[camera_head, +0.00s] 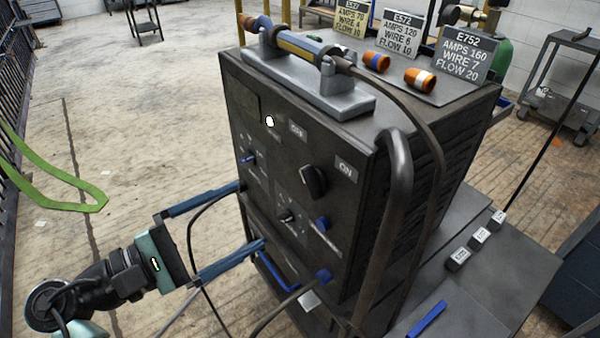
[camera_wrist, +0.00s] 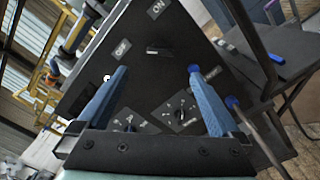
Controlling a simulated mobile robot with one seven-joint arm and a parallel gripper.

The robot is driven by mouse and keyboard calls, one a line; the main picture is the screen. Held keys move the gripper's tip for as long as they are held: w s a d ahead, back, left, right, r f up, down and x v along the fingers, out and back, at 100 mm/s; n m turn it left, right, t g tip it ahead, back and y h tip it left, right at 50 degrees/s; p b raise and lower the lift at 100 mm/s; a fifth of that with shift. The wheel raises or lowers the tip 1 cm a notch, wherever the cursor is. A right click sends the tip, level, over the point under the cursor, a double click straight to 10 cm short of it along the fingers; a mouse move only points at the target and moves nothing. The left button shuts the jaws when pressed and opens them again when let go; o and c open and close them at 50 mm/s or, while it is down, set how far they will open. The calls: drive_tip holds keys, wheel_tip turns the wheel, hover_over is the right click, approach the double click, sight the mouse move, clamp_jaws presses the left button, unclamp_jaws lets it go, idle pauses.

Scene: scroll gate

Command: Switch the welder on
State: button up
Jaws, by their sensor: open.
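The welder (camera_head: 400,200) is a dark box with its control panel facing my gripper. A black rotary knob (camera_head: 313,181) sits on the panel between an OFF label (camera_head: 297,129) and an ON label (camera_head: 344,168). I cannot tell surely which label it points to. My gripper (camera_head: 251,215) is open and empty, its blue fingers spread before the panel, left of and below the knob. In the wrist view, the knob (camera_wrist: 158,49) shows beyond and between the fingertips (camera_wrist: 158,71), apart from them. The ON label (camera_wrist: 157,9) is at the top.
Smaller knobs (camera_head: 287,216) and blue connectors (camera_head: 323,275) are lower on the panel. A thick bent handle (camera_head: 398,200) stands at the panel's right edge. A torch (camera_head: 300,48) rests on top, near orange pieces (camera_head: 420,79) and signs (camera_head: 463,52).

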sight(307, 186)
drive_tip(key=b+x, duration=0.2)
drive_tip(key=x, duration=0.9)
drive_tip(key=shift+w+d, duration=0.15)
drive_tip(key=shift+d, duration=0.15)
drive_tip(key=c, duration=1.4)
